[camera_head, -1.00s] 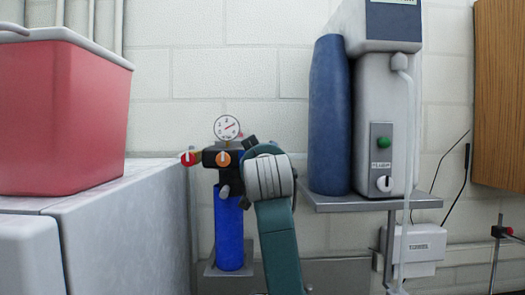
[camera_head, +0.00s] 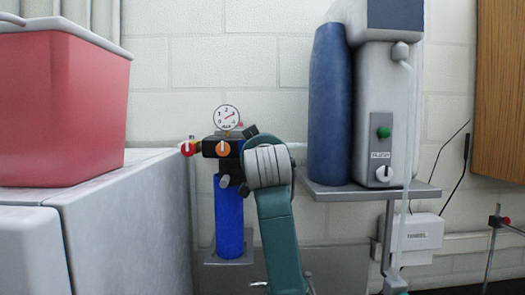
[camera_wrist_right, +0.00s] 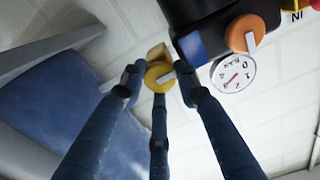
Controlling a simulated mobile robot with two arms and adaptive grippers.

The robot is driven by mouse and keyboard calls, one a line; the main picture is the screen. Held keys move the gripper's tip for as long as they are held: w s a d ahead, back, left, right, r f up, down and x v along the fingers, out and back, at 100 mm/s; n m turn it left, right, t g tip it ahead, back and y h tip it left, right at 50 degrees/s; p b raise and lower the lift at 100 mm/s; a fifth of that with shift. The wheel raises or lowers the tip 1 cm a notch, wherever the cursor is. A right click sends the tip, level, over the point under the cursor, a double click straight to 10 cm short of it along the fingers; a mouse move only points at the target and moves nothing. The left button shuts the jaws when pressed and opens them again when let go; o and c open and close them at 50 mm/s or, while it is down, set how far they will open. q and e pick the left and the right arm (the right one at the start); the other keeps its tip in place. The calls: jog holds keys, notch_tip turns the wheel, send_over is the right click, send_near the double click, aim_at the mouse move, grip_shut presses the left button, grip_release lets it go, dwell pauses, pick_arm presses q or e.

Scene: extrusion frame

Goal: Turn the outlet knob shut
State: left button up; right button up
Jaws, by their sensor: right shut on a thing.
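A yellow knob (camera_wrist_right: 158,76) with a pale bar across its face sits at the end of a brass fitting on the black regulator block (camera_wrist_right: 193,47). My right gripper (camera_wrist_right: 160,88) is closed around this knob, with three dark fingers at its sides and below. In the head view the gripper (camera_head: 243,160) is at the right side of the block, and my wrist hides the yellow knob. An orange knob (camera_head: 223,149) is on the block's front and a red knob (camera_head: 188,149) at its left. The left gripper is not in view.
A round gauge (camera_head: 227,117) tops the block, and a blue cylinder (camera_head: 229,215) hangs below. A shelf (camera_head: 370,191) with a grey machine (camera_head: 385,110) and blue cylinder (camera_head: 330,105) is close on the right. A red bin (camera_head: 60,110) stands at left.

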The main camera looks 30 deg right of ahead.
jog(key=shift+r, duration=0.2)
jog(key=m+b, duration=0.3)
jog(key=m, duration=0.5)
jog(key=shift+s+r+m, duration=0.1)
jog(key=shift+m, duration=0.3)
jog(key=m, duration=0.6)
jog(key=m+p, duration=0.1)
jog(key=m, duration=0.1)
jog(key=shift+d+f+m, duration=0.1)
jog(key=shift+f+m, duration=0.1)
jog(key=shift+m, duration=0.2)
jog(key=shift+f, duration=0.1)
